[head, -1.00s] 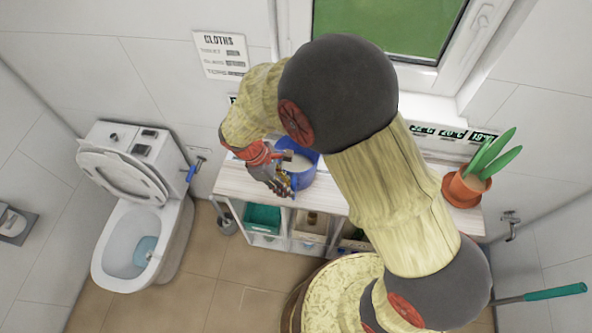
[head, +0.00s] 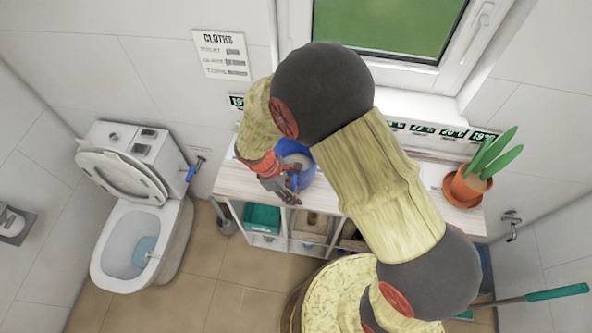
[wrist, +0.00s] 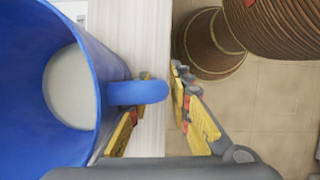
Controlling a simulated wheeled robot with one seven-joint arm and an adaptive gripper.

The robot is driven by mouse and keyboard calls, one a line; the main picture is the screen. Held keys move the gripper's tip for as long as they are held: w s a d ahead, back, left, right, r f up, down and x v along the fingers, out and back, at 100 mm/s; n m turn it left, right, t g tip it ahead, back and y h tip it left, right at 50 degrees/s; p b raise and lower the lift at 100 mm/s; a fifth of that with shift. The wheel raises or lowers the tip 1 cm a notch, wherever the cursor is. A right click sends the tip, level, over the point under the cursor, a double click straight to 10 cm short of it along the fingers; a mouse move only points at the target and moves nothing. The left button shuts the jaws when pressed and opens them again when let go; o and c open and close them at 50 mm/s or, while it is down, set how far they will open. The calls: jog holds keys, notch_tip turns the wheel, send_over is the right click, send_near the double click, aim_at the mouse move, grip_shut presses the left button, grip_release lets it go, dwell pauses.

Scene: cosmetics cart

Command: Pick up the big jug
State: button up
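The big jug is blue with a pale round inside; in the head view it (head: 307,177) stands on the shelf top, partly hidden by my arm. In the wrist view the jug (wrist: 106,72) fills the left side and its handle (wrist: 140,92) points right. My gripper (wrist: 160,105) is open at the handle. One yellow-padded finger passes partly behind the handle, on the jug side; the other is just right of the handle's outer end, with a small gap. In the head view my gripper (head: 284,192) is at the front of the jug.
The white shelf (head: 235,180) holds a teal bin (head: 262,218) below. A potted plant (head: 468,188) stands at its right end.

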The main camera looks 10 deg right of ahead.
grip_shut()
jog(key=shift+w, duration=0.1)
dwell(0.7)
